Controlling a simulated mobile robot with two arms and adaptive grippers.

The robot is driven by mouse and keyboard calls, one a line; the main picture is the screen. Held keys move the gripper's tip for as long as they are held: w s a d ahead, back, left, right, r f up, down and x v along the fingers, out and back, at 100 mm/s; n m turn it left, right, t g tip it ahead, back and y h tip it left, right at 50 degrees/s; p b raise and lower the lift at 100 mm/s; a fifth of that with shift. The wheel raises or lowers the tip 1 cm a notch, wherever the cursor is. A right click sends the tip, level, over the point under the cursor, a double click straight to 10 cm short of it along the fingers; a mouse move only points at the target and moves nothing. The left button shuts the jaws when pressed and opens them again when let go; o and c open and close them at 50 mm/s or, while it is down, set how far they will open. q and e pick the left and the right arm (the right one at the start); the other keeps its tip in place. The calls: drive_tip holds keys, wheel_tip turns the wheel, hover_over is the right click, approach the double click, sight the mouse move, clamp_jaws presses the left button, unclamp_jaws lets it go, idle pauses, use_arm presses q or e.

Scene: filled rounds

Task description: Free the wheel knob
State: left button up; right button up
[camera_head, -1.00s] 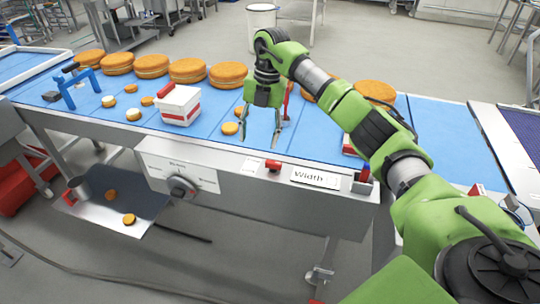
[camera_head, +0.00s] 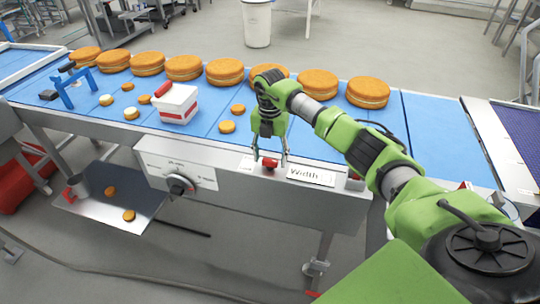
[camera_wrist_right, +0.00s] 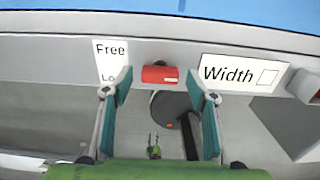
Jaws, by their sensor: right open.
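A small red knob (camera_head: 269,163) sits on the front rail of the blue conveyor. It shows as a red block in the right wrist view (camera_wrist_right: 160,75), between a sign reading "Free" and "Lo…" (camera_wrist_right: 111,62) and a "Width" sign (camera_wrist_right: 240,73). My right gripper (camera_head: 270,158) points down at the red knob, with its fingers apart. In the wrist view the fingertips (camera_wrist_right: 159,86) stand left and right of the knob, with gaps on both sides. Whether they are level with it I cannot tell. My left gripper is out of view.
Large orange-brown filled rounds (camera_head: 224,72) line the far side of the belt. A white and red box (camera_head: 177,104), a blue frame (camera_head: 72,88) and small rounds lie to the left. A black dial (camera_head: 180,185) is on the front panel. The belt's right part is clear.

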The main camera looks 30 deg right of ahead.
drive_tip(key=shift+f, duration=0.4)
drive_tip(key=c, duration=1.1)
